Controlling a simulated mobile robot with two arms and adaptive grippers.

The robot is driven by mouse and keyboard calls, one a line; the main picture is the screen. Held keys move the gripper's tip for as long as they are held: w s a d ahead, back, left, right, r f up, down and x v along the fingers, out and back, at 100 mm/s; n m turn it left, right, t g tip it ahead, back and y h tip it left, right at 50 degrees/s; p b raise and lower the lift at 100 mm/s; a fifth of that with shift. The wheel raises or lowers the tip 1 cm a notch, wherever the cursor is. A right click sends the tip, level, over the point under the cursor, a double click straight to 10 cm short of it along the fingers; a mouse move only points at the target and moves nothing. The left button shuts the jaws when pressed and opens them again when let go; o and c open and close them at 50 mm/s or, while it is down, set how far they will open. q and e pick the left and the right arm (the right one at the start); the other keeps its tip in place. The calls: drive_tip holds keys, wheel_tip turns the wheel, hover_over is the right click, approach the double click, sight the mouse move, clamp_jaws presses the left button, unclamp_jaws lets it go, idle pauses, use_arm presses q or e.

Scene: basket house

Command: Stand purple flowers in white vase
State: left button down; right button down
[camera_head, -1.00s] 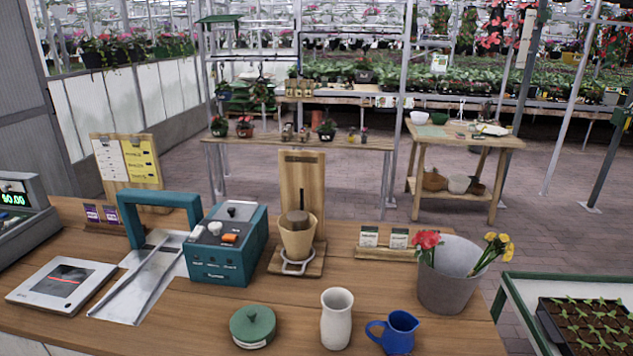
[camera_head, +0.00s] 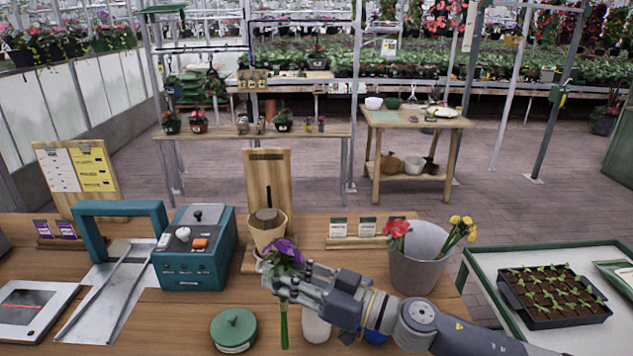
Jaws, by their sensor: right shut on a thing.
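My right gripper (camera_head: 285,283) comes in from the right and is shut on the purple flowers (camera_head: 284,250). The blooms stick up above its fingers and the green stem (camera_head: 284,327) hangs down below them, roughly upright. The white vase (camera_head: 316,328) stands on the wooden counter just right of the stem. Its upper part is hidden behind my right gripper, so I cannot see its mouth. The stem shows beside the vase in the picture. My left gripper is not in view.
A green lidded pot (camera_head: 233,330) stands left of the stem. A blue jug (camera_head: 376,337) is mostly hidden behind my right arm. A grey bucket (camera_head: 418,262) with red and yellow flowers stands behind the arm. A teal machine (camera_head: 195,250) is at left.

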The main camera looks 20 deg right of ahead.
drive_tip(key=w+d+r+n+y, duration=0.1)
drive_tip(key=w+d+r, duration=0.25)
drive_tip(key=r, duration=0.25)
drive_tip(key=w+d+r+n, duration=0.1)
drive_tip(key=w+d+r, duration=0.1)
drive_tip(key=d+r, duration=0.3)
wheel_tip(320, 180, down, 14)
drive_tip(key=b, duration=1.2)
drive_tip(key=shift+a+r+g, duration=0.25)
drive_tip(key=shift+g, duration=0.15)
drive_tip(key=c, duration=1.2)
unclamp_jaws()
drive_tip(key=shift+c, duration=0.2)
drive_tip(key=v, duration=1.2)
